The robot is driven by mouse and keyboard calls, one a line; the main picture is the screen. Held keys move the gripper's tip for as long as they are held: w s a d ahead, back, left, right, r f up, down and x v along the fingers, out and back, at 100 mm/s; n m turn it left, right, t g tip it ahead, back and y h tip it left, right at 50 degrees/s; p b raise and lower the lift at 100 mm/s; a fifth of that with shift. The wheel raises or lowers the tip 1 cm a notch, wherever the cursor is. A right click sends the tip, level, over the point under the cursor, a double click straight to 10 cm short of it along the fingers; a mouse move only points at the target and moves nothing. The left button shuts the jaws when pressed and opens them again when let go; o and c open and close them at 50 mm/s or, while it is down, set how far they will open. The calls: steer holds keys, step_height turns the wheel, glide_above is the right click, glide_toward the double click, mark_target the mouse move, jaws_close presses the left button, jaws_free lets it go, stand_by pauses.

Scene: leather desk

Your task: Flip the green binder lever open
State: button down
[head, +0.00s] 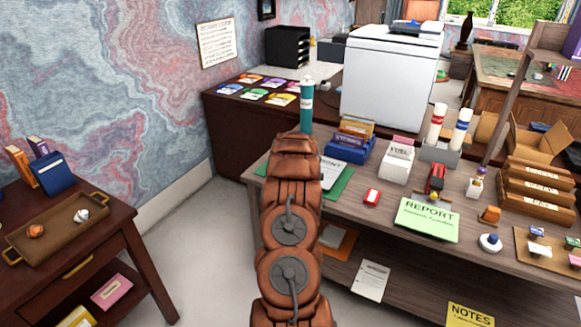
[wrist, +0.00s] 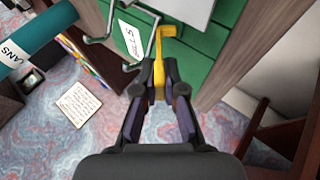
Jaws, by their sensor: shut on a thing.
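The green binder (wrist: 210,47) lies at the top of the wrist view, with a white label reading "BILLS" (wrist: 130,40) and bent grey metal parts (wrist: 98,40) beside it. A yellow lever (wrist: 163,34) with a bent end rises in front of the green surface. My gripper (wrist: 160,72) is shut on the yellow lever, whose lower part sits between the fingertips. In the head view the green binder (head: 343,184) lies at the desk's left end, partly hidden behind my arm. My gripper is hidden there.
A teal tube (head: 307,105) stands beyond my arm and shows at left in the wrist view (wrist: 30,48). A blue tray (head: 345,150) with cards and a white box (head: 395,163) stand right of the binder. Floor is open left of the desk.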

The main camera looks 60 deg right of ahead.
stand_by(0.3)
steer(key=c, duration=1.5)
jaws_free()
steer(key=shift+s, duration=0.1)
steer(key=shift+v, duration=6)
